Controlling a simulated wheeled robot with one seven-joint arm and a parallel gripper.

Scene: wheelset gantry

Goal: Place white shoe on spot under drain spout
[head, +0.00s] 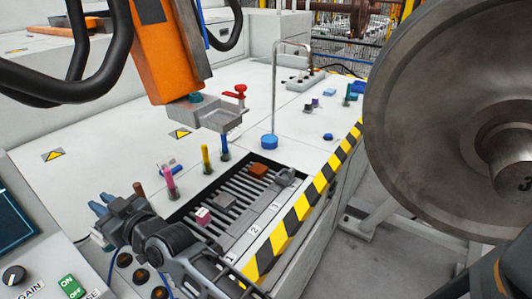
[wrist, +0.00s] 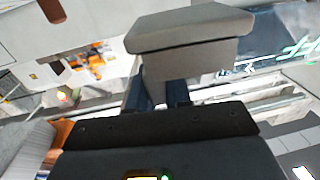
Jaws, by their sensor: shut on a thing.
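My gripper (head: 105,206) is at the lower left of the head view, left of the slotted rack. In the wrist view its two dark blue fingers (wrist: 158,95) are shut on a grey-looking block (wrist: 190,40) with a wider, slab-like top. I cannot tell whether this block is the white shoe in shade; the head view does not show it clearly. A small white block with a pink top (head: 204,215) lies in the rack.
The slotted rack (head: 222,226) also holds a brown block (head: 258,169) and a grey block (head: 285,177). Coloured pegs stand behind it. A thin curved pipe (head: 274,90) stands at a blue round base (head: 269,142). A large wheel (head: 430,110) blocks the right side.

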